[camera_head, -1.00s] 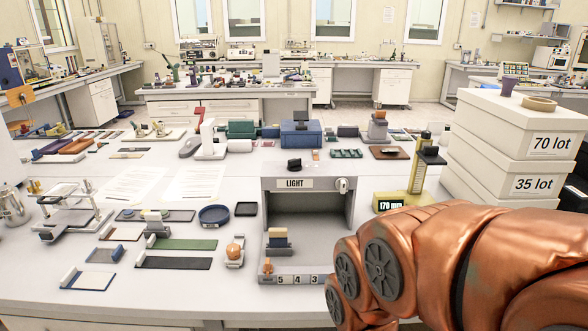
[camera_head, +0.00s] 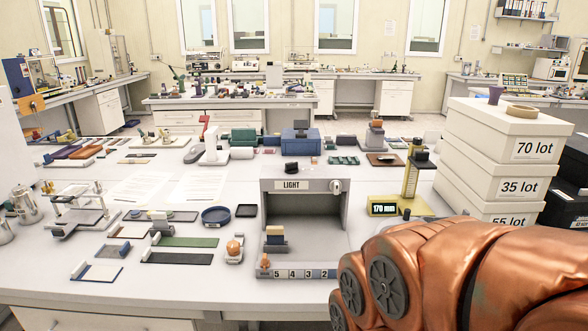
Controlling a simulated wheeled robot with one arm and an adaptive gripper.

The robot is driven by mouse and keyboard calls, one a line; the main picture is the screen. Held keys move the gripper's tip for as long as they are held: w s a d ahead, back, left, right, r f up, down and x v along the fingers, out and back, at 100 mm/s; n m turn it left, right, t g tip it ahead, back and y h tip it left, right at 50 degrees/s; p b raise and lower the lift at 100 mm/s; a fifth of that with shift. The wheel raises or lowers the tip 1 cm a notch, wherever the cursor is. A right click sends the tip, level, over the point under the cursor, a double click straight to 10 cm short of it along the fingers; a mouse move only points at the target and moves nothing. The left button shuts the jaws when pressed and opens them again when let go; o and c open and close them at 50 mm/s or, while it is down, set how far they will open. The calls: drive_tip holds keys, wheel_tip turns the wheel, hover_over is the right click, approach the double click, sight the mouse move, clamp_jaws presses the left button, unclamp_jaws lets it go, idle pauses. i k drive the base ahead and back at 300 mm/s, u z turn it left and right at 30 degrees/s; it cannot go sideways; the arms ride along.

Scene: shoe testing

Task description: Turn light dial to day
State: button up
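A grey light booth (camera_head: 267,210) with an open front stands near the middle of the table. Its top front edge carries a "LIGHT" label (camera_head: 291,185). A small white dial (camera_head: 336,186) sits at the right end of that edge; its marks are too small to read. A dark knob-like piece (camera_head: 291,168) rests on or just behind the booth's top. My copper-coloured arm fills the lower right corner, in front of and right of the booth. My gripper is not in the picture.
A yellow height gauge reading 170 mm (camera_head: 398,205) stands right of the booth. White boxes (camera_head: 505,160) are stacked at the right. Blue dish (camera_head: 216,215), green strip (camera_head: 190,241) and other samples lie to the left. Numbered blocks (camera_head: 300,273) line the booth's front.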

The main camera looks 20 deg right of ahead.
sight(290, 167)
drive_tip(key=u, duration=0.5)
drive_tip(key=i, duration=1)
drive_tip(key=z, duration=0.3)
